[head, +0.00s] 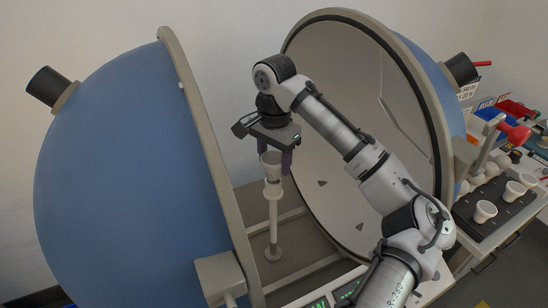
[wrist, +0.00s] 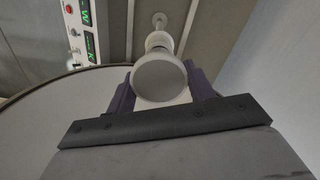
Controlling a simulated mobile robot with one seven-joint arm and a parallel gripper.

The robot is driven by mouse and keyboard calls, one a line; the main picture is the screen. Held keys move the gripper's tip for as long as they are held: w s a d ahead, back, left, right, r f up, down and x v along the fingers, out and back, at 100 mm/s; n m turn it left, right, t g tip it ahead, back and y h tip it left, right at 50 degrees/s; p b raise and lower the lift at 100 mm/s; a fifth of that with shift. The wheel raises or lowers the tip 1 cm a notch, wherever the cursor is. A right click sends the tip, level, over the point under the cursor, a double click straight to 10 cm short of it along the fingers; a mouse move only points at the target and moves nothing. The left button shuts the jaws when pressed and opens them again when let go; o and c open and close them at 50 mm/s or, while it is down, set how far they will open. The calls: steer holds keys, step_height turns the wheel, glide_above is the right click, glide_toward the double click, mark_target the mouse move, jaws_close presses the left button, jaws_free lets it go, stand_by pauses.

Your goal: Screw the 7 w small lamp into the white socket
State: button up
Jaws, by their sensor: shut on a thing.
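My gripper (head: 276,160) points down between the two halves of the open sphere, shut on a small white lamp (head: 271,158). In the wrist view the lamp's round pale face (wrist: 160,80) sits between the two dark fingers. Below it is the white socket (head: 273,187) on top of an upright white post (head: 273,225). The lamp stands upright in line with the socket, its lower end at the socket's top. I cannot tell how deep its base sits in the socket. The wrist view shows part of the socket (wrist: 159,40) beyond the lamp.
The blue left half-sphere (head: 120,180) and the pale-lined right half-sphere (head: 350,110) stand close on both sides. At right a dark tray (head: 490,215) holds several white lamps. Lit green displays (wrist: 88,30) show in the wrist view.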

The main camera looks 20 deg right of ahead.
steer(key=m, duration=0.5)
steer(key=shift+s+f, duration=0.1)
steer(key=shift+s, duration=0.05)
steer(key=m, duration=0.3)
steer(key=shift+a+m, duration=0.1)
steer(key=shift+m, duration=0.3)
steer(key=m, duration=0.3)
steer(key=shift+s+m, duration=0.1)
steer(key=shift+m, duration=0.3)
steer(key=m, duration=0.3)
steer(key=shift+m, duration=0.4)
steer(key=o, duration=0.9)
steer(key=shift+c, duration=0.2)
